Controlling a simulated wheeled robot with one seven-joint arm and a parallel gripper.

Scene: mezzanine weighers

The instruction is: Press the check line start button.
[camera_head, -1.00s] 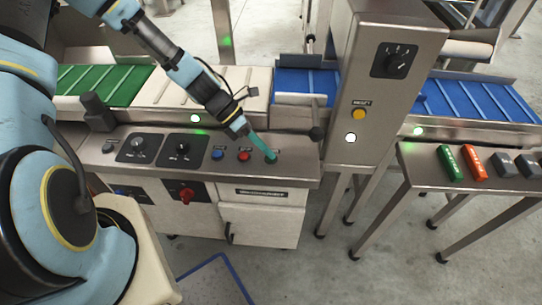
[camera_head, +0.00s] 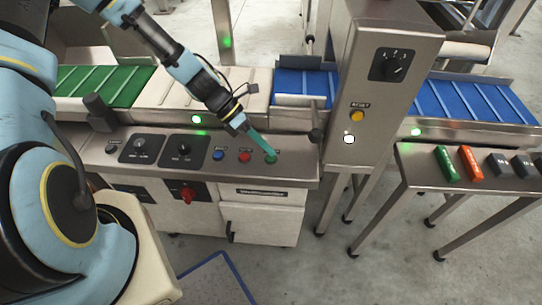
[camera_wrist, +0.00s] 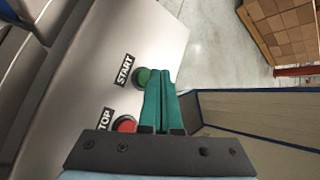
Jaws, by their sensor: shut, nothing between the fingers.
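The green start button (camera_head: 271,160) is at the right end of the steel control panel (camera_head: 300,172). In the wrist view the green button (camera_wrist: 142,76) sits beside a START label (camera_wrist: 123,70), partly hidden by my fingers. My gripper (camera_head: 267,154) is shut and empty, its teal fingers slanting down to the green button. In the wrist view my fingertips (camera_wrist: 161,76) overlap the button's right edge. Whether they touch it or are just above it, I cannot tell. The red stop button (camera_head: 245,156) is just left of it.
A blue button (camera_head: 218,155) and two black dials (camera_head: 183,149) are further left on the panel. A steel column with a yellow reset button (camera_head: 357,116) stands to the right. Conveyors run behind the panel. A side table (camera_head: 415,165) at the right holds several coloured blocks.

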